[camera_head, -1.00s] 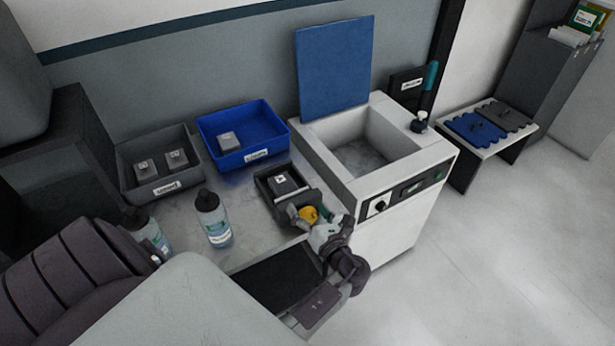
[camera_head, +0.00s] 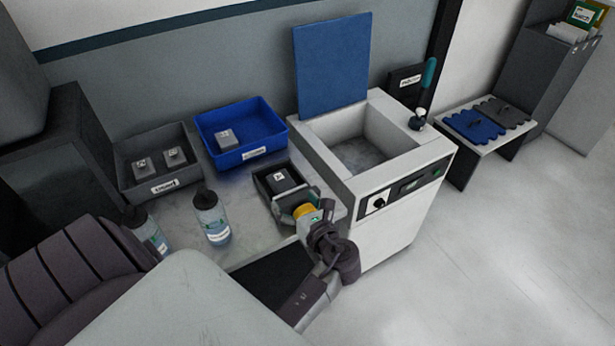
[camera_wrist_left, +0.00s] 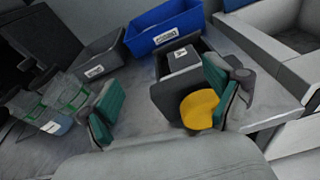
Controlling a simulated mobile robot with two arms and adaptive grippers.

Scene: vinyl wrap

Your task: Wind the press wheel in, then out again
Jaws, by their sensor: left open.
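The yellow press wheel (camera_head: 304,211) is on the front of a dark press (camera_head: 262,186), which holds a grey labelled block (camera_head: 280,176). In the left wrist view, the wheel (camera_wrist_left: 198,109) lies between my fingers, close to the right-hand teal pad and well clear of the left-hand one. My left gripper (camera_head: 311,206) is open at the wheel and partly hides it in the head view. In the left wrist view, my left gripper (camera_wrist_left: 163,100) shows both pads spread wide. Whether a pad touches the wheel, I cannot tell. My right gripper is not in view.
A blue bin (camera_head: 258,152) and a grey bin (camera_head: 135,183) with small grey blocks stand behind. Bottles (camera_head: 211,220) stand left of the press. A white cabinet (camera_head: 392,230) with an open well stands close on the right. Bare bench lies between bottles and press.

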